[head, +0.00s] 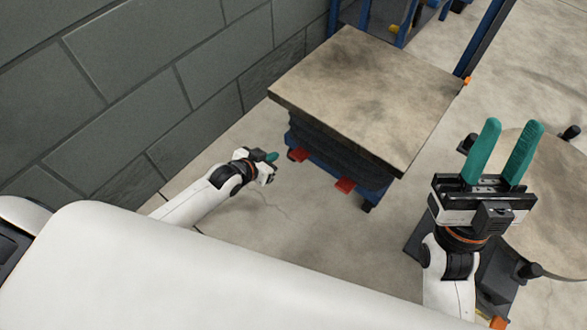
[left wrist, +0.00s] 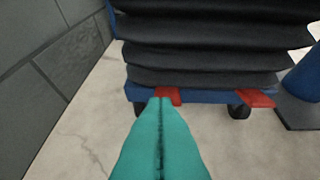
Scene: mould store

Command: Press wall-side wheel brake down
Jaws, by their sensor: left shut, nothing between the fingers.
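The wall-side wheel brake is a red pedal (head: 298,155) at the lower edge of a blue lift cart with a black bellows. It also shows in the left wrist view (left wrist: 168,95), just past my fingertips. A second red pedal (head: 345,185) sits further right, above a dark caster; it is also in the left wrist view (left wrist: 256,98). My left gripper (head: 272,157) is low near the floor, shut and empty, its teal fingers pointing at the wall-side pedal. I cannot tell whether they touch. My right gripper (head: 502,155) is raised at the right, fingers apart, empty.
The cart's worn grey top (head: 365,90) overhangs the bellows and pedals. A grey block wall (head: 150,90) runs along the left, with a strip of bare floor (head: 290,215) between. A round-topped object (head: 550,190) and dark base stand at the right.

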